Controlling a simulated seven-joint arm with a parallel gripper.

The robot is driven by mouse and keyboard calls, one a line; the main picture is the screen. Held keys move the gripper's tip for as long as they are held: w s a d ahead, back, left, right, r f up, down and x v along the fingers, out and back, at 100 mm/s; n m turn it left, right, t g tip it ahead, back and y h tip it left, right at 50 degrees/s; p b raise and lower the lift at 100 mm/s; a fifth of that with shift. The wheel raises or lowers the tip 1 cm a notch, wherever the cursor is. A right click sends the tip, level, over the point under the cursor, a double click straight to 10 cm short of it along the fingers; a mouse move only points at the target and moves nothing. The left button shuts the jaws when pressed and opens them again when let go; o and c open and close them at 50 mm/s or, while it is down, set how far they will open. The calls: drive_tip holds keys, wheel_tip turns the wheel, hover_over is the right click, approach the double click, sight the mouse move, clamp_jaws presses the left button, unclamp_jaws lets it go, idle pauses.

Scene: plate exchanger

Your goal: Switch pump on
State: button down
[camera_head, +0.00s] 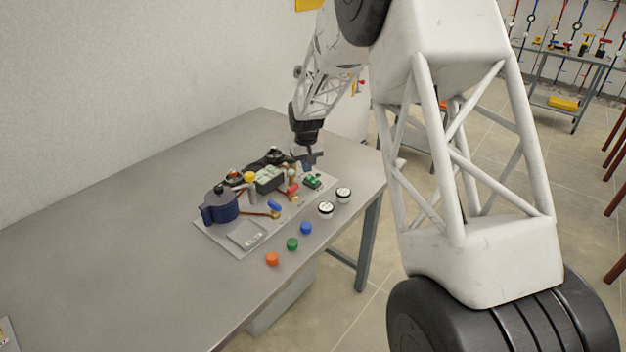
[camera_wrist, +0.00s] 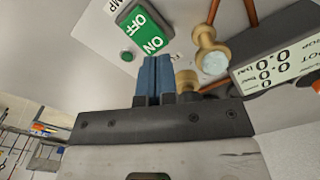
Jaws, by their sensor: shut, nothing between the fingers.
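The pump switch (camera_wrist: 143,33) is a green rocker with white OFF and ON lettering on a grey panel, beside a partly cut-off label ending in "MP". It also shows small in the head view (camera_head: 313,182), at the far right end of the plate. My gripper (camera_wrist: 155,58) has its two blue fingers shut together and empty. The fingertips are close to the ON end of the switch. I cannot tell whether they touch it. In the head view my gripper (camera_head: 309,166) hangs over the switch end of the plate.
A brass fitting (camera_wrist: 209,55) and a digital display (camera_wrist: 279,68) sit right of the fingers. The rig's base plate (camera_head: 215,232) carries a dark blue pump (camera_head: 220,205). Gauges (camera_head: 326,209) and orange, green and blue caps (camera_head: 292,244) lie along the front.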

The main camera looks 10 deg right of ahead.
sight(307, 177)
drive_tip(key=shift+f, duration=1.05)
idle(0.9)
drive_tip(key=shift+r, duration=3.5)
